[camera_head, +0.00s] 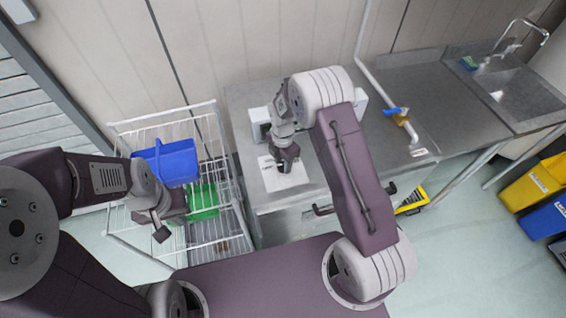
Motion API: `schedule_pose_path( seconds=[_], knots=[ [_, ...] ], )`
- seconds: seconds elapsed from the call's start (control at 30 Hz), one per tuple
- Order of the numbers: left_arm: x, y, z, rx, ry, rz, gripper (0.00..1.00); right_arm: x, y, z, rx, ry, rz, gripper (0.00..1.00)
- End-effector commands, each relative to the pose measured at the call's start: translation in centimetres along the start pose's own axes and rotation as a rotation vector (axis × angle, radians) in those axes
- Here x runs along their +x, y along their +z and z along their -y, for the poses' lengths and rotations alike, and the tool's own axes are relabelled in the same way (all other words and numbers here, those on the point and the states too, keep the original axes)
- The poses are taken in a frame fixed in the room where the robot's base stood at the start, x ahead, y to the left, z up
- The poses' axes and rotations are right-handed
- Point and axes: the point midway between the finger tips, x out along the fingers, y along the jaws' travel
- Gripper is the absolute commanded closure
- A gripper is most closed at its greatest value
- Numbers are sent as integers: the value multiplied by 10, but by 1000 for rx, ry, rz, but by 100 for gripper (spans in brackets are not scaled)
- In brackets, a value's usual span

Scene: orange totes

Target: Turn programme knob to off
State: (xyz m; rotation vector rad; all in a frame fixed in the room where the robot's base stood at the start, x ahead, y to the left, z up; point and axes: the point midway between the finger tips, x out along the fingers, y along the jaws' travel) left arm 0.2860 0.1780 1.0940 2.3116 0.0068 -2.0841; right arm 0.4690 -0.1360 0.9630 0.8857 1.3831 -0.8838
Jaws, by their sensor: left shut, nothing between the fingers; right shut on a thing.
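My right gripper (287,163) points down over a white panel (271,179) with dark markings on the front of the steel counter. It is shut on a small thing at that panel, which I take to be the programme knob. The fingers hide the knob, so its shape and setting cannot be read. My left gripper (160,229) is shut and empty, low at the left in front of the wire rack.
The wire rack (220,130) holds a blue bin (174,162) and a green bin (203,201). A white device (259,121) stands behind my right gripper. The steel counter (420,90) runs right to a sink (520,100). Yellow (530,186) and blue bins stand at right.

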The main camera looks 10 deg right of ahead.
Motion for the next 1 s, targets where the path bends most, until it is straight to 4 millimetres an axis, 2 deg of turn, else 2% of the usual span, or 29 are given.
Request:
schedule_pose_path(
  seconds=[0.43, 0.47, 0.53, 0.87, 1.0],
  knots=[
    [0, 0, 0, 0, 0, 0, 100, 0, 0, 0, -11, -1, 0, 100],
    [0, 0, 0, 0, 0, 0, 100, 0, 0, 0, -11, -1, 0, 60],
    [0, 0, 0, 0, 0, 0, 100, 0, 0, 0, -11, -1, 0, 41],
    [1, 0, 0, 0, 0, 0, 100, -2, 0, 0, -9, 0, 0, 41],
    [8, 1, 0, 0, 0, 0, 100, -24, 0, -1, -10, 5, 2, 41]
  ],
)
